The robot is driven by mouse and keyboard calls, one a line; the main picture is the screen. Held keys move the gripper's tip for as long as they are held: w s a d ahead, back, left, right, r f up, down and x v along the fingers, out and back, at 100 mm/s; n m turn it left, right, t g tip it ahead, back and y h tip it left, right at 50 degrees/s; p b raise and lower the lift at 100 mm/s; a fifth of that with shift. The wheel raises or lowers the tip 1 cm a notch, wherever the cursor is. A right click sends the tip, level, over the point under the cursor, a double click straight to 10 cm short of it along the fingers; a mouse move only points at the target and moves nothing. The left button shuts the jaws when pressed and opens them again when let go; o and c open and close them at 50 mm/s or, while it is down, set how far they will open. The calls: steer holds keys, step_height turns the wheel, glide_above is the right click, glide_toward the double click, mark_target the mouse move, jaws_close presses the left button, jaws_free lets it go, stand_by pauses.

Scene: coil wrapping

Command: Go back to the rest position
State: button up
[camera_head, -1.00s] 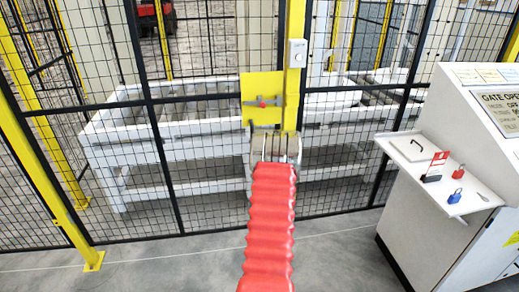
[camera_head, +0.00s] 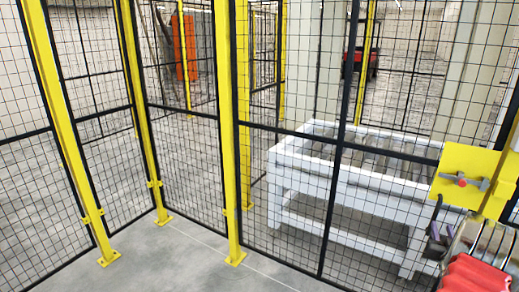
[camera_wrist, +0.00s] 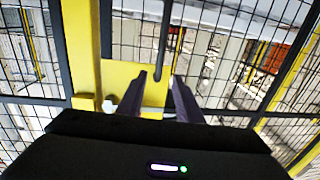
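My gripper (camera_head: 437,240) is at the lower right of the head view, below and left of the yellow gate latch plate (camera_head: 470,165). My red-sleeved arm is partly cut off at the frame edge. In the wrist view the two dark fingers of my gripper (camera_wrist: 161,95) stand apart with nothing between them. The yellow plate (camera_wrist: 122,80) shows behind and left of them; I cannot tell how far off it is. The latch handle (camera_head: 462,182) on the plate has a red knob and lies roughly level.
Black mesh fencing with yellow posts (camera_head: 230,130) spans the view. A white roller conveyor (camera_head: 350,165) stands behind it. A red vehicle (camera_head: 361,62) and an orange panel (camera_head: 184,48) are farther back. Bare grey floor (camera_head: 175,255) lies in front, at the lower left.

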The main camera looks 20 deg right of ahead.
steer(key=s+a+f+m+g+y, duration=0.1)
steer(key=s+f+g, duration=0.1)
steer(key=f, duration=0.4)
steer(key=s+a+f+g+y, duration=0.1)
steer(key=s+f+g+y, duration=0.15)
steer(key=f, duration=0.25)
steer(key=s+a+f+g+y, duration=0.1)
steer(key=s+a+g, duration=0.15)
steer(key=a, duration=0.25)
steer(key=w+a+r+n+g+y, duration=0.15)
steer(key=a+r, duration=0.25)
steer(key=a, duration=0.7)
steer(key=w+a+r+g+y, duration=0.15)
steer(key=a+r, duration=0.35)
steer(key=a, duration=0.6)
steer(key=w+a+r+n+y, duration=0.1)
steer(key=w+a+r+y, duration=0.2)
steer(key=a, duration=0.8)
steer(key=s+a+r+n+t+y, duration=0.1)
steer(key=a+r, duration=0.4)
steer(key=a, duration=0.6)
steer(key=s+a+r+n+t, duration=0.1)
steer(key=s+a+r+n, duration=0.3)
steer(key=a, duration=0.7)
steer(key=s+a+r+n+t+y, duration=0.1)
steer(key=s+a+r+n, duration=0.2)
steer(key=a+r, duration=0.5)
steer(key=a, duration=0.3)
steer(key=shift+a+y, duration=0.35)
steer(key=shift+a, duration=0.05)
